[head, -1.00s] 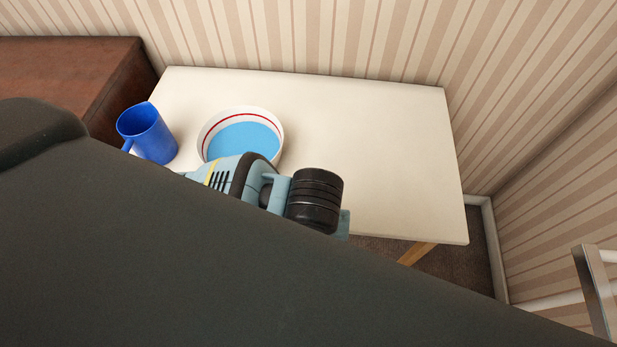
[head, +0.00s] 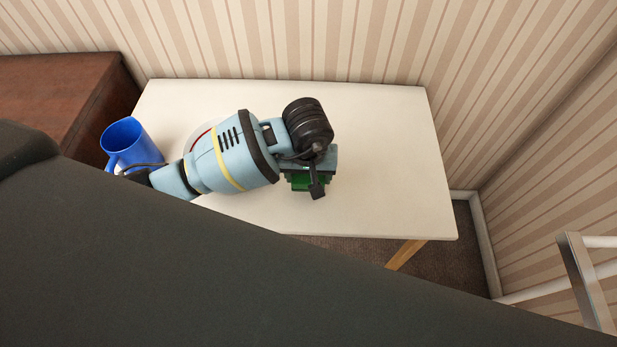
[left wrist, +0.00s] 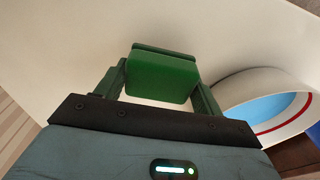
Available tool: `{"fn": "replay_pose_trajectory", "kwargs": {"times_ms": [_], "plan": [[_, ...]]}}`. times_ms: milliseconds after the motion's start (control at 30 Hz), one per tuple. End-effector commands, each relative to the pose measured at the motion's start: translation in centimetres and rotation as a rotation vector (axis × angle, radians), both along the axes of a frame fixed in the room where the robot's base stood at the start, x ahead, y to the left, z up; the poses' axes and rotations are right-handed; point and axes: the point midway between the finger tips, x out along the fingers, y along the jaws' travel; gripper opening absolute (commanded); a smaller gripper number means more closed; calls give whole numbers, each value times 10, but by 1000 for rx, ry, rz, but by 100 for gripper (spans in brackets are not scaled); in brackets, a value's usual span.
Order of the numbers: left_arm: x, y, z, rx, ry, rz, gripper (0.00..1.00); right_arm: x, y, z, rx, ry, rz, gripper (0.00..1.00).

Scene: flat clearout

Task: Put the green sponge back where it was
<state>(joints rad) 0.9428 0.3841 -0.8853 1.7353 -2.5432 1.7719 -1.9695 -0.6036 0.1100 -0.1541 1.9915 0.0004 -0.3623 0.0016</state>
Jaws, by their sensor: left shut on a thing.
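The green sponge (left wrist: 162,76) is between the two fingers of my left gripper in the left wrist view. In the head view my left gripper (head: 308,186) is over the white table (head: 385,150), right of the bowl, and a bit of the green sponge (head: 299,181) shows beneath it. The gripper is shut on the sponge. I cannot tell whether the sponge touches the tabletop. My right gripper is not in view.
A white bowl (head: 196,135) with a red stripe is mostly hidden behind my left arm; its blue inside shows in the left wrist view (left wrist: 262,106). A blue jug (head: 128,143) stands at the table's left end. The table's right part is clear.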

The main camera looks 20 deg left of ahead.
Motion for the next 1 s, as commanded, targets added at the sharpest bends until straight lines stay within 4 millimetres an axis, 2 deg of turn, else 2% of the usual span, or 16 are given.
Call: {"fn": "replay_pose_trajectory", "kwargs": {"times_ms": [233, 400, 500, 967, 1000], "plan": [[9, 2, -1, -1, 0, 1, 43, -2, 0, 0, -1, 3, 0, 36], [8, 2, -25, -3, 3, 0, 43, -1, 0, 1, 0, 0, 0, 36], [9, 2, -34, -2, 1, 0, 43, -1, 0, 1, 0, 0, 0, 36], [9, 3, -40, -1, -1, -1, 43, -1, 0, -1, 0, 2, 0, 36], [9, 3, -39, -2, -1, -1, 73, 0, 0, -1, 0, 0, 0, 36]]}}
